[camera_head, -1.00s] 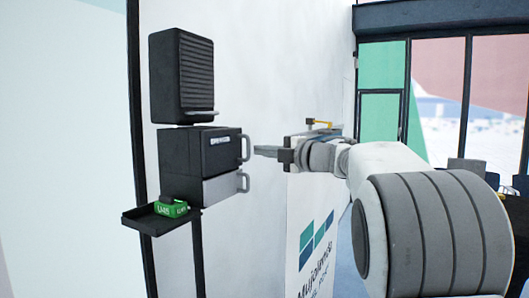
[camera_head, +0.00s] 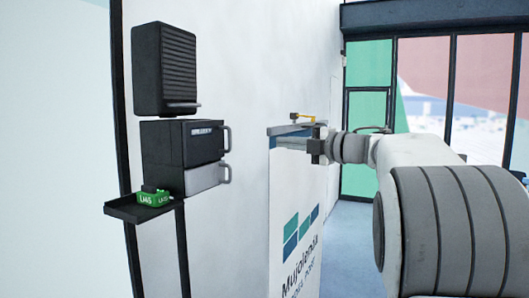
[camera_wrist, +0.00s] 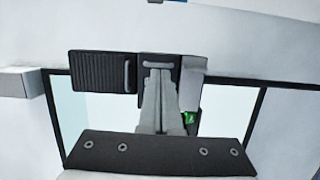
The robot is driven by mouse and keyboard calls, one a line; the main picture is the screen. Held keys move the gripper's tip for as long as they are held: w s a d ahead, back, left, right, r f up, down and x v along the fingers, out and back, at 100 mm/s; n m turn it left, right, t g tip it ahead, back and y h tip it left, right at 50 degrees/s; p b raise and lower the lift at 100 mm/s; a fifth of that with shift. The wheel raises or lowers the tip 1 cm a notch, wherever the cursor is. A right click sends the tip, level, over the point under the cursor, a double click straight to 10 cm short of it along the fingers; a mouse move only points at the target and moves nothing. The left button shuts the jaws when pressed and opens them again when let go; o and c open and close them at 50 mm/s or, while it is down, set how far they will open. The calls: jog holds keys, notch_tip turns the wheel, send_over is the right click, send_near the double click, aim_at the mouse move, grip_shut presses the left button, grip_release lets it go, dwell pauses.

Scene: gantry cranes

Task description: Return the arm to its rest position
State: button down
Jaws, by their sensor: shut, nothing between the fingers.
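My arm reaches in from the right in the head view. My gripper (camera_head: 284,143) points left in front of a white printed stand, with clear air between it and the wall-mounted units. Its fingers are together and hold nothing. In the wrist view the closed fingers (camera_wrist: 158,72) point up the picture and overlap the black cabinet behind them. The black cabinet (camera_head: 162,148) has a handle on its upper part and another on its grey lower drawer (camera_head: 205,177). Both look shut.
A ribbed black box (camera_head: 165,68) hangs above the cabinet. A black tray (camera_head: 122,212) below carries a green labelled block (camera_head: 153,198). The white stand (camera_head: 290,205) has a yellow-handled item (camera_head: 305,117) on top, close to my gripper. Windows lie behind right.

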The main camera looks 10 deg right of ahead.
jog(key=s+d+r+m+t+h, duration=0.3)
jog(key=s+r+m+t+h, duration=0.15)
jog(key=m+h, duration=0.45)
jog(key=s+d+f+m+g+h, duration=0.1)
jog(key=s+f+m+g+h, duration=0.1)
jog(key=s+f+m+h, duration=0.5)
jog(key=s+a+f+m+g+y, duration=0.3)
jog(key=s+a+f+m+g, duration=0.1)
jog(key=s+f, duration=0.8)
jog(key=s+a+f+m+g+y+b, duration=0.1)
jog(key=s+a+f+m+g+y, duration=0.1)
jog(key=s+a+f+m+g, duration=0.2)
jog(key=s+a+f+g, duration=0.3)
jog(key=s+f, duration=0.5)
jog(key=f, duration=0.3)
jog(key=shift+s+a+m+y, duration=0.3)
jog(key=shift+a+m+y, duration=0.1)
jog(key=shift+a, duration=0.3)
jog(key=shift+g, duration=0.25)
